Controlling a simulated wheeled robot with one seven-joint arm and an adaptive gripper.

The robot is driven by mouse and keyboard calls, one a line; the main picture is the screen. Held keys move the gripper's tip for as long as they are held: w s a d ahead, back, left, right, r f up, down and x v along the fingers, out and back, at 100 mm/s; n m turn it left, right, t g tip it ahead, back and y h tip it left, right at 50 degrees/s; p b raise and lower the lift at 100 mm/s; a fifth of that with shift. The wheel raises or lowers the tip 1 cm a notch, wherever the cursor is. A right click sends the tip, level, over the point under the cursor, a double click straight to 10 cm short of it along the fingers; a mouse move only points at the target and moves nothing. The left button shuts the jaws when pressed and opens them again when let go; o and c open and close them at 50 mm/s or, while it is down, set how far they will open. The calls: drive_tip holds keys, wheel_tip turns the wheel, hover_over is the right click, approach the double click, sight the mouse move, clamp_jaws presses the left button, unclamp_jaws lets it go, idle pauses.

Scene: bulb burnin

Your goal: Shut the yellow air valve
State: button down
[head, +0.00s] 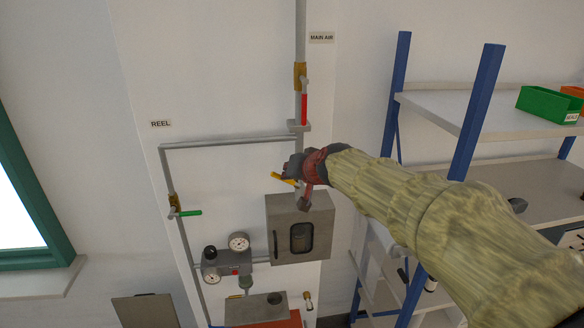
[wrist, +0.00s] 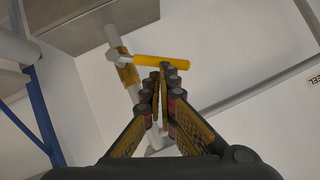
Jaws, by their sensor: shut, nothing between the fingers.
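The yellow valve handle (head: 284,179) shows in the head view just below my gripper (head: 292,168), above a grey cabinet. In the wrist view the yellow handle (wrist: 162,62) lies crosswise to its grey pipe, with its free end to the right. The brass valve body (wrist: 128,74) sits on that pipe. My gripper (wrist: 166,72) is shut and empty, its fingertips right at the outer half of the handle. I cannot tell whether they touch it. My gripper hides part of the valve in the head view.
A red handle (head: 304,109) lies along the MAIN AIR pipe above. A green handle (head: 188,213) sticks out crosswise on the REEL pipe at left. The grey cabinet (head: 300,228) is close below my gripper. Blue-post shelving (head: 474,110) stands at right.

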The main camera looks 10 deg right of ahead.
drive_tip(key=shift+a+f, duration=0.2)
drive_tip(key=shift+a, duration=0.05)
drive_tip(key=shift+f+p, duration=0.1)
drive_tip(key=shift+p, duration=0.2)
drive_tip(key=shift+a+f, duration=0.7)
drive_tip(key=shift+a+f+b, duration=0.15)
drive_tip(key=shift+f+b, duration=0.05)
drive_tip(key=shift+b, duration=0.2)
idle(0.7)
drive_tip(key=shift+r, duration=0.55)
drive_tip(key=w+a+r+v, duration=0.1)
drive_tip(key=r+v, duration=0.1)
drive_tip(key=v, duration=1)
